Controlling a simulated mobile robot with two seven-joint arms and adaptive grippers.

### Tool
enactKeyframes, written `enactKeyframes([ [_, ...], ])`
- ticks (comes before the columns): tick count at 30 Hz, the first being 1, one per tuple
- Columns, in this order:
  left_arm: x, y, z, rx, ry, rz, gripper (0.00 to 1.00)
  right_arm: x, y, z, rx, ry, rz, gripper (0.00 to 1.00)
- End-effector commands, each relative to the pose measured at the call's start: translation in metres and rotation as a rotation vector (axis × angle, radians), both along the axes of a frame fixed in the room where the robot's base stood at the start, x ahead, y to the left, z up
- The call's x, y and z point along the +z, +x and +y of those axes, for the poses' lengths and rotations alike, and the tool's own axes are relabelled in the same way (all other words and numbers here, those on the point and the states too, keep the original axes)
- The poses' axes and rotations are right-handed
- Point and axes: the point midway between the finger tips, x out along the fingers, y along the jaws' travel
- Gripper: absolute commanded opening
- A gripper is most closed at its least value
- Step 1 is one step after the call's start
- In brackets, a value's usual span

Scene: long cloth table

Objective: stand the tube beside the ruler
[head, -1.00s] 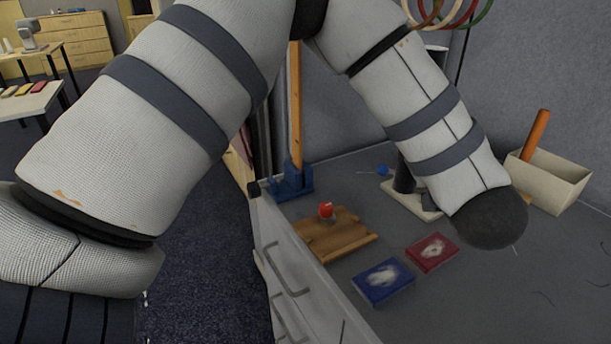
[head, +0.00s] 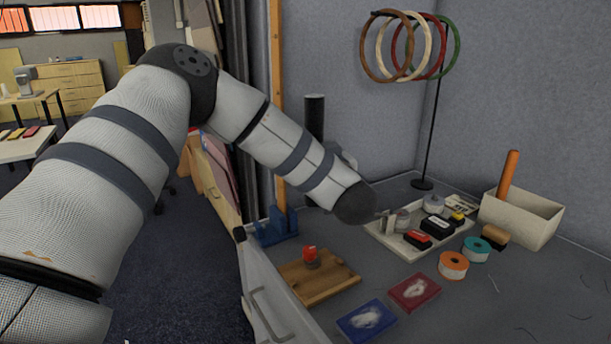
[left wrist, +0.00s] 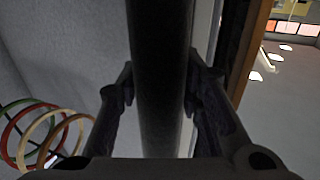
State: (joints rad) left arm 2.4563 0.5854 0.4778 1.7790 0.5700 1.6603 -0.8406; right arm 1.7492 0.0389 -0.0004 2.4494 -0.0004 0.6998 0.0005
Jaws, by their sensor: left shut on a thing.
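The tube (head: 315,122) is a dark, plain cylinder, upright behind my left forearm in the head view. My left gripper (left wrist: 160,95) is shut on the tube, with one finger on each side of it; the tube also fills the middle of the left wrist view (left wrist: 162,60). The forearm hides most of the gripper in the head view. The ruler (head: 277,90) is a long orange-brown wooden strip, upright in a blue holder (head: 272,230) at the back left of the table. The tube is to the right of the ruler, with a gap between them. The tube's lower end is hidden.
A wooden board (head: 325,288) with a red-topped piece lies in front of the blue holder. Blue (head: 368,320) and red (head: 414,290) boxes lie nearby. A filled tray (head: 405,240), a ring stand (head: 432,130) and a cream bin (head: 525,217) stand at the right.

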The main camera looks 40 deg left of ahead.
Motion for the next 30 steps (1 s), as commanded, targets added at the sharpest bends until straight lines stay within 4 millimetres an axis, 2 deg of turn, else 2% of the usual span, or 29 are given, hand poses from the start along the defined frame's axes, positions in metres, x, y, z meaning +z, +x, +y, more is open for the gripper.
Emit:
enactKeyframes([
  [4,0.000,0.008,0.029,0.004,-0.001,-0.002,0.01,-0.001,-0.001,0.000,0.000,0.000,0.003,0.48],
  [7,-0.022,0.009,0.026,-0.002,0.001,0.008,0.01,-0.005,-0.005,0.000,0.000,0.000,0.017,0.48],
  [14,-0.045,0.008,0.026,-0.001,-0.001,0.006,0.01,-0.009,-0.009,0.000,0.000,-0.001,0.032,0.48],
  [18,-0.072,0.008,0.028,0.002,-0.001,0.006,0.01,-0.015,-0.015,0.000,0.001,0.000,0.049,0.48],
  [29,-0.073,0.009,0.029,-0.001,0.001,-0.001,0.01,-0.014,-0.014,0.000,0.001,0.000,0.047,0.48],
  [30,-0.074,0.009,0.029,-0.001,0.000,0.000,0.35,-0.014,-0.014,0.000,0.001,0.000,0.047,0.48],
])
